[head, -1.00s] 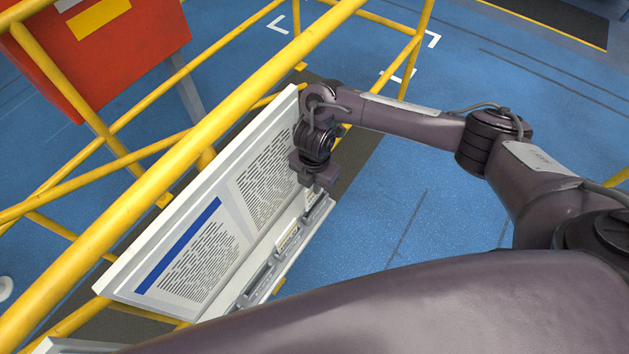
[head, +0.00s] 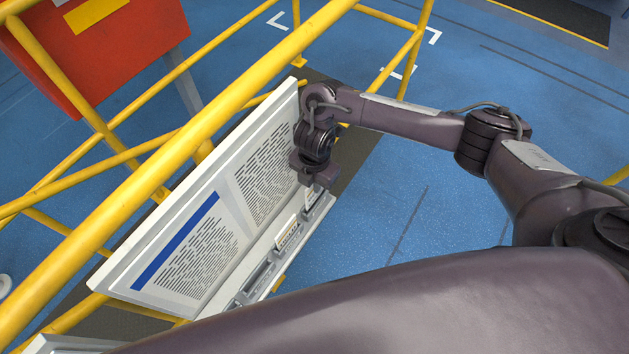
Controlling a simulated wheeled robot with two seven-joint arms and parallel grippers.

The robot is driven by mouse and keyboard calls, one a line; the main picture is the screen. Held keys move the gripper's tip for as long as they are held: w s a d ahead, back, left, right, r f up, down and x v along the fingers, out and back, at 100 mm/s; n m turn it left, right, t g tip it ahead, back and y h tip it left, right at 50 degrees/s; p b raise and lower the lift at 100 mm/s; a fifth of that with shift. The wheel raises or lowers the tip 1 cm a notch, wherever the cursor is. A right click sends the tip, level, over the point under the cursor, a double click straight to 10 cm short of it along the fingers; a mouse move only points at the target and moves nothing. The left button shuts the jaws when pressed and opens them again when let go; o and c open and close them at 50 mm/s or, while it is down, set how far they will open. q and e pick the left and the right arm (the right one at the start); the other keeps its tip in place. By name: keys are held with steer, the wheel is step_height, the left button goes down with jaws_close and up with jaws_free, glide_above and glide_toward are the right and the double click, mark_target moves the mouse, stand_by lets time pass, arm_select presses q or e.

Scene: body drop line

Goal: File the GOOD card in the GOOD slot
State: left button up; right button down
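A white board (head: 226,185) with printed text panels and a blue band leans along the yellow railing. Along its lower right edge runs a ledge with card slots (head: 258,276). A pale card with small print (head: 288,232) stands in the ledge near its middle. My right gripper (head: 316,184) points down over the upper end of the ledge. Another pale card (head: 309,199) shows just below it, partly hidden; I cannot tell whether the fingers hold it. The words on the cards and slots are too small to read. My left gripper is not in view.
The blue floor (head: 400,225) right of the board is clear. A large dark link of mine crosses the bottom.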

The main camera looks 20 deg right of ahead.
steer(key=shift+f+b, duration=1.5)
steer(key=shift+f, duration=0.7)
steer(key=shift+r, duration=0.1)
steer(key=c, duration=1.5)
jaws_free()
steer(key=shift+c, duration=0.2)
steer(key=shift+r, duration=0.1)
step_height(320, 180, up, 6)
steer(key=p, duration=0.6)
